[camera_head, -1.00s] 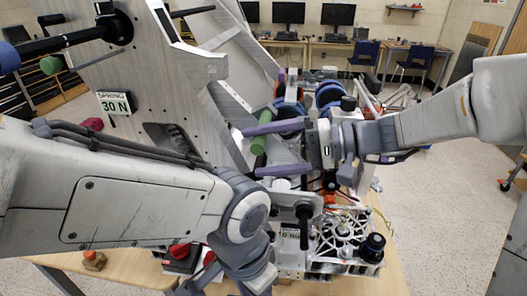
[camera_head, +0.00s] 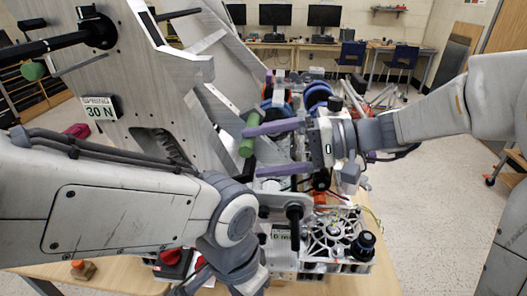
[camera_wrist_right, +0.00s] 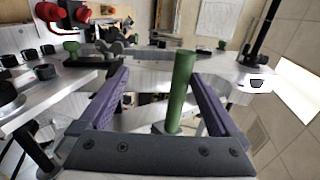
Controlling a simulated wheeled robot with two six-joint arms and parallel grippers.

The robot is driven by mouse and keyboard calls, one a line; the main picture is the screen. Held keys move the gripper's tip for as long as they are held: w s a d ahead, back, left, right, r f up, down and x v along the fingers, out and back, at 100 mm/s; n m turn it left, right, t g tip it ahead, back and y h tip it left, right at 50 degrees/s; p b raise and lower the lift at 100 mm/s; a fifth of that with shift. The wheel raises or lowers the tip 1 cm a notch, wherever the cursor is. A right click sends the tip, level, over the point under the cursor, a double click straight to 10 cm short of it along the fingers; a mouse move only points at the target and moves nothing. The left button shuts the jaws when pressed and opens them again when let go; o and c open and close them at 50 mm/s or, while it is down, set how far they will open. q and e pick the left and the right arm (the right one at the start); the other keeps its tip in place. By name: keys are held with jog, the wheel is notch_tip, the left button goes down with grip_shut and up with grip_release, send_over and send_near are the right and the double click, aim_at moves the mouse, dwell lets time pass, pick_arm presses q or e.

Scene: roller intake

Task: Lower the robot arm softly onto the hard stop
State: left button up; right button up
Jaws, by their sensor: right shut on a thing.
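A large bare-metal arm of flat plates (camera_head: 150,75) slants across the left and middle of the head view. A green bar (camera_head: 249,137) stands by its lower right edge. My right gripper (camera_head: 258,150) reaches in from the right, its two purple fingers on either side of the bar. I cannot pick out the hard stop.
A white-framed mechanism with a fan-like wheel (camera_head: 332,232) and wires sits on the wooden table (camera_head: 345,285) below my right gripper. Red-and-black parts (camera_head: 172,262) lie near the table's front. A "30 N" label (camera_head: 98,107) is on the plate. Desks with monitors stand behind.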

jog(key=shift+f+v, duration=0.2)
jog(key=shift+v, duration=0.65)
jog(key=shift+d+r, duration=0.1)
jog(key=shift+d, duration=0.15)
jog(key=shift+v, duration=0.8)
jog(key=shift+d+r, duration=0.15)
jog(key=shift+v, duration=0.85)
jog(key=shift+d, duration=0.15)
